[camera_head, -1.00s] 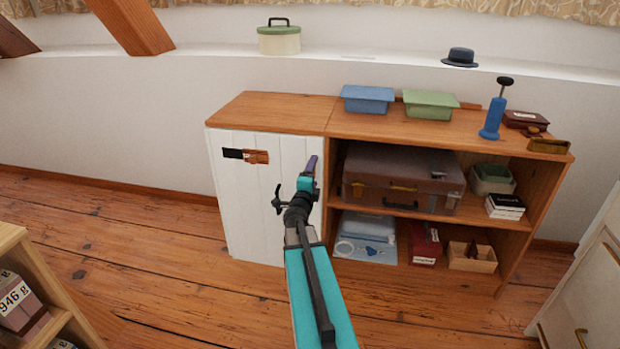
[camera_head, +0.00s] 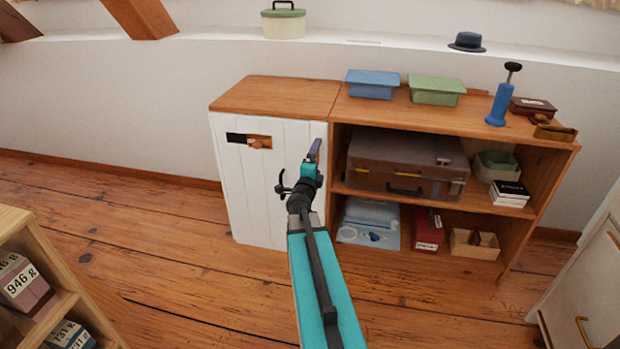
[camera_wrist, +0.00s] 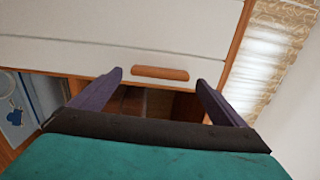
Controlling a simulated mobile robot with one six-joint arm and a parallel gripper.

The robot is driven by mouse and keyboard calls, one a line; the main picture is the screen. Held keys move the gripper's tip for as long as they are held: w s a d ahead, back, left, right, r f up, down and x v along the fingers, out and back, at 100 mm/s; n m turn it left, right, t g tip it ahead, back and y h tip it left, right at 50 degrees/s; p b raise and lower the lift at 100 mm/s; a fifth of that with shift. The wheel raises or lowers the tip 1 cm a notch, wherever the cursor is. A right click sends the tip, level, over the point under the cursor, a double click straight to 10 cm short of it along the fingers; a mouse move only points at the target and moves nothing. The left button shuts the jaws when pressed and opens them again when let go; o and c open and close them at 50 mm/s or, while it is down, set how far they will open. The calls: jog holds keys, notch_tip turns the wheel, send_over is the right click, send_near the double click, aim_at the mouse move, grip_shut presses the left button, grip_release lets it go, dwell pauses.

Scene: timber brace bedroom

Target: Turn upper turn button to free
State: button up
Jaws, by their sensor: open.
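The turn button (camera_wrist: 160,73) is a rounded wooden bar on the white door (camera_wrist: 100,60), close to the door's open-shelf side. In the wrist view its long side runs along that door edge. My gripper (camera_wrist: 158,82) is open, with one purple finger at each end of the button, and no contact is clear. In the head view my gripper (camera_head: 315,150) is at the upper right of the white door (camera_head: 245,190). There the turn button cannot be made out behind it. A brown and black piece (camera_head: 250,141) sits at the door's upper left.
The wooden cabinet top (camera_head: 280,93) holds a blue box (camera_head: 372,83) and a green box (camera_head: 437,90). Open shelves right of the door hold a suitcase (camera_head: 400,165) and smaller things. A low shelf unit (camera_head: 20,225) stands at the left. The floor between is clear.

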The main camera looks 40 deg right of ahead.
jog(key=p+v, duration=0.5)
jog(key=v, duration=0.2)
jog(key=shift+s+a, duration=0.2)
jog(key=shift+a, duration=0.1)
jog(key=p, duration=0.3)
jog(key=shift+s+a+r, duration=0.1)
jog(key=shift+s+a, duration=0.15)
jog(key=shift+a, duration=0.15)
jog(key=a+p, duration=0.1)
jog(key=p, duration=0.2)
jog(key=shift+s, duration=0.3)
jog(key=p+v, duration=0.3)
jog(key=p, duration=0.1)
